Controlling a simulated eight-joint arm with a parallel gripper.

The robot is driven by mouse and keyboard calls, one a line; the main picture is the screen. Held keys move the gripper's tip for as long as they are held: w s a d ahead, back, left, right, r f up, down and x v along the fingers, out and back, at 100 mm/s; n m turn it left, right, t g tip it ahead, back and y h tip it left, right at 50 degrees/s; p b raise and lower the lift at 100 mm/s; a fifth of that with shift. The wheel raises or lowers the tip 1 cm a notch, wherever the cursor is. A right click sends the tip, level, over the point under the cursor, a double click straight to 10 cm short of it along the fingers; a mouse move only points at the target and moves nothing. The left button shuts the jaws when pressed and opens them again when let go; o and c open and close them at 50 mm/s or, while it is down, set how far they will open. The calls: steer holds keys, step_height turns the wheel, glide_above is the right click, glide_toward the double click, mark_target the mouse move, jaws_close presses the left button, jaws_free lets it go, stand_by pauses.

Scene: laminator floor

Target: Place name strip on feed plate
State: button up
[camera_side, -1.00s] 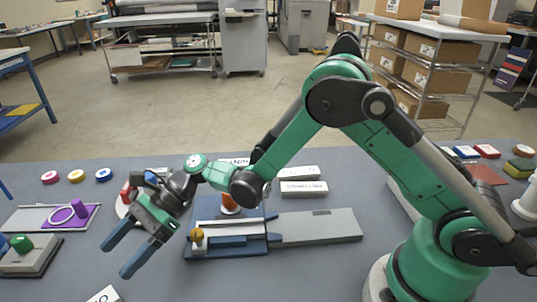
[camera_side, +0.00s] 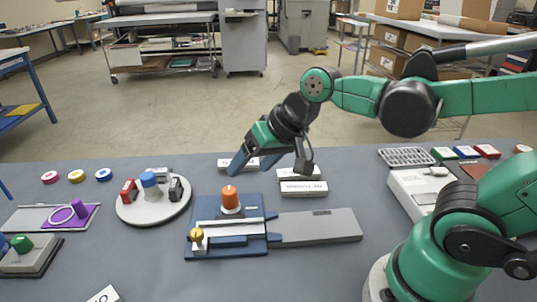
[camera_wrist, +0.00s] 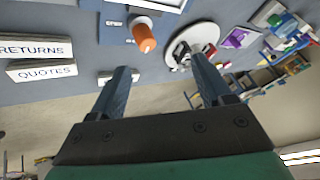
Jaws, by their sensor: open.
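White name strips lie on the grey-blue table. One strip (camera_side: 304,189) and another behind it (camera_side: 297,174) are right of centre; a third (camera_side: 225,163) is partly hidden by my gripper (camera_side: 271,163). In the wrist view two strips read RETURNS (camera_wrist: 35,47) and QUOTES (camera_wrist: 42,70); another strip (camera_wrist: 103,77) is partly behind the left finger. My gripper (camera_wrist: 160,70) is open and empty, its fingers above the strip area. A flat grey plate (camera_side: 320,226), seemingly the feed plate, extends right from a blue base (camera_side: 226,252) and looks bare.
An orange knob (camera_side: 230,197) and a yellow knob (camera_side: 197,236) rise from the blue base. A round white turntable (camera_side: 153,213) with stamp-like pieces stands left. A grey tray (camera_side: 30,218) holds a purple piece. Another white strip (camera_side: 104,294) lies at the front edge.

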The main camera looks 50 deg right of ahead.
steer(key=s+d+n+h, duration=0.1)
steer(key=s+d+n, duration=0.1)
steer(key=shift+d+f+t+h, duration=0.2)
steer(key=shift+d+t+h, duration=0.1)
steer(key=shift+d+h, duration=0.1)
steer(key=shift+o, duration=0.5)
steer(key=shift+s+d+n, duration=0.25)
steer(key=shift+d+n, duration=0.15)
steer(key=shift+n, duration=0.2)
